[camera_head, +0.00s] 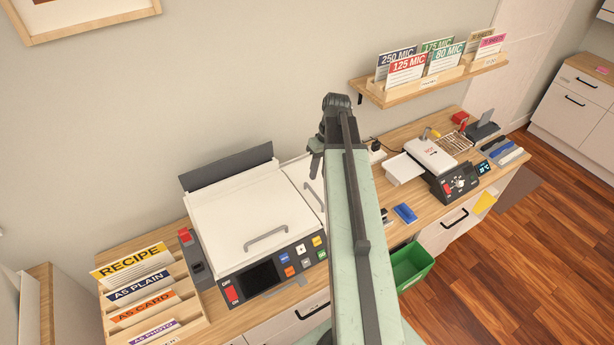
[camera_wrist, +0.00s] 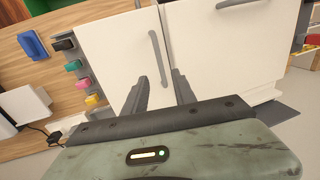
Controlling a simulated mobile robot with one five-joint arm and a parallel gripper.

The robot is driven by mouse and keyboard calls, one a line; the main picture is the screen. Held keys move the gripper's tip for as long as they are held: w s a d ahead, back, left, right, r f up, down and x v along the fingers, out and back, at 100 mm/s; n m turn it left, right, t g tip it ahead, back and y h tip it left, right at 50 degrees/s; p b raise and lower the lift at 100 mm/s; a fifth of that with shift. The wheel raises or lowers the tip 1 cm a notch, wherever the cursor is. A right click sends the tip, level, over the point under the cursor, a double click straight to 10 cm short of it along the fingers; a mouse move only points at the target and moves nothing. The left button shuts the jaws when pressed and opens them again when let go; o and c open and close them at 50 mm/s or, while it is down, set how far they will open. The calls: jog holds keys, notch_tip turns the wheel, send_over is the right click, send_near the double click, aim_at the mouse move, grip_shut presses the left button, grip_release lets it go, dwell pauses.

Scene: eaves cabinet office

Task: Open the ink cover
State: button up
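The white printer (camera_head: 235,215) stands on the wooden counter. What looks like the ink cover is its narrower right-hand lid (camera_head: 297,175), flat and seemingly shut, partly hidden behind my arm. In the wrist view, this white panel (camera_wrist: 115,55) lies beside coloured ink cartridges (camera_wrist: 76,86) and carries a grey bar handle (camera_wrist: 158,58). My gripper (camera_wrist: 160,88) is open and empty, its two dark fingers apart. The handle shows beyond the gap between them, and I see no contact. In the head view, my gripper (camera_head: 316,165) hangs above the printer's right side, mostly hidden by my arm.
The larger left lid (camera_head: 240,210) has its own handle (camera_head: 266,237), above a button panel (camera_head: 275,272). A card rack (camera_head: 150,295) stands at left. To the right are a blue block (camera_head: 405,213), a laminator (camera_head: 440,165) and a green bin (camera_head: 410,265). A card shelf (camera_head: 430,83) juts from the wall.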

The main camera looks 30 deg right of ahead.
jog(key=b, duration=0.8)
send_over(315, 188)
jog(key=s+a, duration=0.3)
jog(key=s, duration=0.1)
notch_tip(315, 188, down, 8)
jog(key=shift+r, duration=0.1)
jog(key=shift+r, duration=0.1)
grip_shut()
jog(key=shift+d, duration=0.1)
